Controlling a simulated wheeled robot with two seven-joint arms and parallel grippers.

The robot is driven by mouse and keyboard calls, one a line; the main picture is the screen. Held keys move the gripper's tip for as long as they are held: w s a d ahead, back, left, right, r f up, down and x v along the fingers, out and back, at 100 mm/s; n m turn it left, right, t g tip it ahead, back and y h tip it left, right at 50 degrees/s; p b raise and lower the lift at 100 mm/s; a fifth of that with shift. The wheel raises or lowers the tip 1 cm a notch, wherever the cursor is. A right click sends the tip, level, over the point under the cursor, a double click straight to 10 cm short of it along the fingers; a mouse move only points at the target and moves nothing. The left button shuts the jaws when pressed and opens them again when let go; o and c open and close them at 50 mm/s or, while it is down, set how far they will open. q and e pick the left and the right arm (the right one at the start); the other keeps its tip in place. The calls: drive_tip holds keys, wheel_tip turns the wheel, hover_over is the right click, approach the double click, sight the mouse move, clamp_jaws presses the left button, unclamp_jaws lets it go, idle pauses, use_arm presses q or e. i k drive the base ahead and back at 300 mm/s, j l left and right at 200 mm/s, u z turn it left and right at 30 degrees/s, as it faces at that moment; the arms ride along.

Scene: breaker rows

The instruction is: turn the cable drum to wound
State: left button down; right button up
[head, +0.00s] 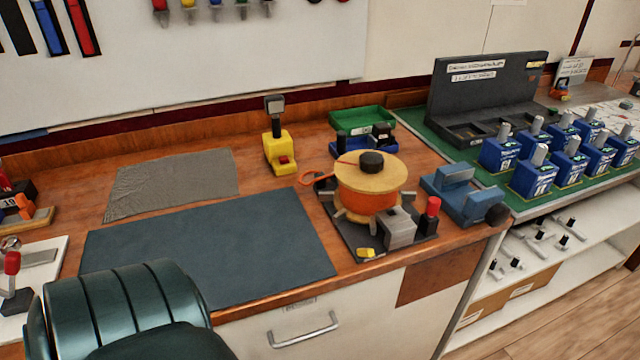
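The cable drum (367,190) stands upright on a dark base plate (345,234) near the front of the wooden bench. It has pale wooden flanges, orange cable around its core and a black knob (371,162) on top. A thin orange cable end (316,178) sticks out to the left of the drum. A grey block (398,228), a black post with a red top (432,207) and a small yellow piece (366,253) sit at the plate's front. I cannot read a wound mark. Neither gripper is in view.
A yellow device (280,150) and a green tray (362,120) stand behind the drum. A blue vise-like tool (463,195) is close on its right. Several blue breakers (535,175) stand further right. A flat dark mat (210,255) lies clear at left. A dark green ribbed shape fills the lower left.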

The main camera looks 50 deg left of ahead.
sight(369, 181)
drive_tip(key=i+l, duration=0.1)
drive_tip(key=l, duration=0.25)
drive_tip(key=i+l, duration=0.1)
drive_tip(key=l, duration=0.2)
drive_tip(key=u, duration=1.7)
